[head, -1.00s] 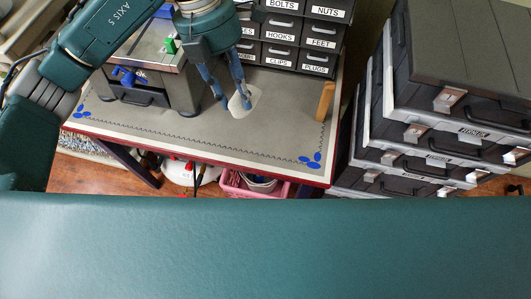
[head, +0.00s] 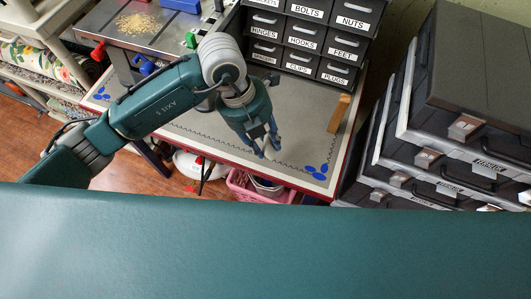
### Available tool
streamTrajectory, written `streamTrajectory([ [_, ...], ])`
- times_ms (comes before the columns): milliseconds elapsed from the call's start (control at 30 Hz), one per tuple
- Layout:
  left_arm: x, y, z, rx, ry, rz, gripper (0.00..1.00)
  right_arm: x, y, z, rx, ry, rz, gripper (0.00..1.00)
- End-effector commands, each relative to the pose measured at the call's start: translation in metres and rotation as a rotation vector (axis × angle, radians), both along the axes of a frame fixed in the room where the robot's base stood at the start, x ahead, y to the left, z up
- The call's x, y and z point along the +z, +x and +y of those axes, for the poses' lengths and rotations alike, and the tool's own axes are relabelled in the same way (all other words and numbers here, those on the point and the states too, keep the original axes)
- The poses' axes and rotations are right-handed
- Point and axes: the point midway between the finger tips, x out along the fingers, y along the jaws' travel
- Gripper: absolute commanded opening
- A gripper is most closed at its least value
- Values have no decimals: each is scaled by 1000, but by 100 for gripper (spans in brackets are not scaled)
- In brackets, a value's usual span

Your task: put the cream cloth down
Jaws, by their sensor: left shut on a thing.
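My left gripper (head: 268,150) points down over the front part of the grey work mat (head: 305,125), near the table's red front edge. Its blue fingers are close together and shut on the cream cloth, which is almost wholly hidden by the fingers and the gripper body. I cannot tell whether the cloth touches the mat. My right gripper is not in view.
Labelled drawers (head: 300,65) stand at the back of the table. A wooden block (head: 338,113) lies at the right. Black cases (head: 440,150) are stacked beyond the right edge. A pink basket (head: 245,187) sits below. The mat between gripper and drawers is bare.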

Motion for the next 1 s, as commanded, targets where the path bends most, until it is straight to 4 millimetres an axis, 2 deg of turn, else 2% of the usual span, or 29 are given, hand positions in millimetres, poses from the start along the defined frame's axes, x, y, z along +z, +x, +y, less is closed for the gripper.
streamTrajectory([
  [100,-24,-1,0,1,1,3,12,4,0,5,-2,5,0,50],
  [333,-46,0,0,2,-1,2,12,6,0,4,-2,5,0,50],
  [533,-76,0,0,1,0,2,12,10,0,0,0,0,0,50],
  [633,-83,0,0,0,-1,0,12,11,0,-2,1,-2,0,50],
  [967,-87,1,0,-1,-1,-1,12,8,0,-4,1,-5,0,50],
  [1000,-86,1,0,-1,-1,-1,36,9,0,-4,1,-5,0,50],
])
